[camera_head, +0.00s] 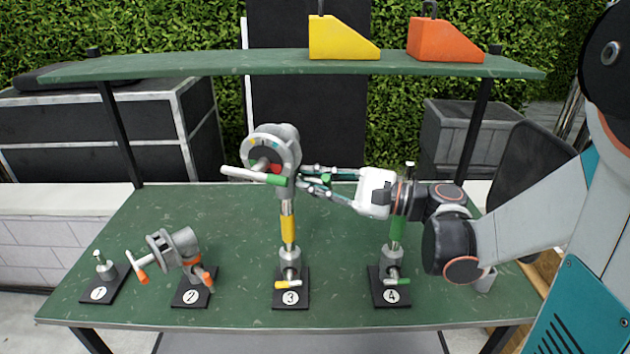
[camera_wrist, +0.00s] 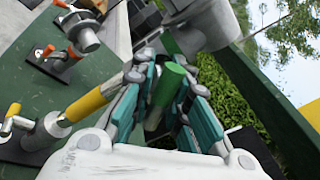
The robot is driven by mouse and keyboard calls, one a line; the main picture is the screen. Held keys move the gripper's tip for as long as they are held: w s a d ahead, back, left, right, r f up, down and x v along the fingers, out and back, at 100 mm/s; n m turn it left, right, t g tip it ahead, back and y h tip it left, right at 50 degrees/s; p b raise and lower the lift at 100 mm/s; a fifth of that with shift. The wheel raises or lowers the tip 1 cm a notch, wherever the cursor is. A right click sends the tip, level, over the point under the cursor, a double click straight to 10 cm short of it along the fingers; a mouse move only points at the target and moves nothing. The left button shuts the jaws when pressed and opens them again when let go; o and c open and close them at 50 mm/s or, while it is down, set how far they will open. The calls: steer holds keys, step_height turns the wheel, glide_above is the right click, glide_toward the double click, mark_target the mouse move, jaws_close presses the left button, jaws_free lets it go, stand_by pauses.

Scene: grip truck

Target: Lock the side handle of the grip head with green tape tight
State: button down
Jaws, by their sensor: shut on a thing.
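The grip head (camera_head: 290,150) is a grey disc-shaped clamp on top of stand 3, on a post with yellow tape (camera_head: 288,229). A pale bar handle (camera_head: 243,174) with a green-taped end (camera_head: 278,180) crosses its front. My gripper (camera_head: 304,177) reaches in from the right, its fingers beside the head. In the wrist view, a green-taped handle end (camera_wrist: 168,82) lies between the teal finger pads, and my gripper (camera_wrist: 160,105) is shut on it. The grey head (camera_wrist: 205,20) is just beyond. The fingers partly hide the handle, so its exact angle cannot be told.
Stand 4 (camera_head: 391,286) with a green-taped post stands below my wrist. Stand 2 (camera_head: 194,290) holds an orange-tipped head, and short stand 1 (camera_head: 103,281) is at the left. A green shelf (camera_head: 200,64) with yellow (camera_head: 338,38) and orange (camera_head: 440,42) wedges is overhead.

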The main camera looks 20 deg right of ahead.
steer(key=shift+s+f+m, duration=0.1)
steer(key=shift+f+m, duration=0.1)
steer(key=shift+m, duration=0.1)
stand_by(1.3)
steer(key=c, duration=1.6)
jaws_free()
steer(key=shift+o, duration=0.2)
steer(key=shift+s+d+f, duration=0.1)
steer(key=shift+d, duration=0.05)
steer(key=shift+o, duration=0.4)
steer(key=shift+s+d, duration=0.3)
steer(key=shift+d, duration=0.15)
steer(key=shift+s+d+g, duration=0.1)
steer(key=shift+d+g, duration=0.2)
steer(key=shift+d, duration=0.1)
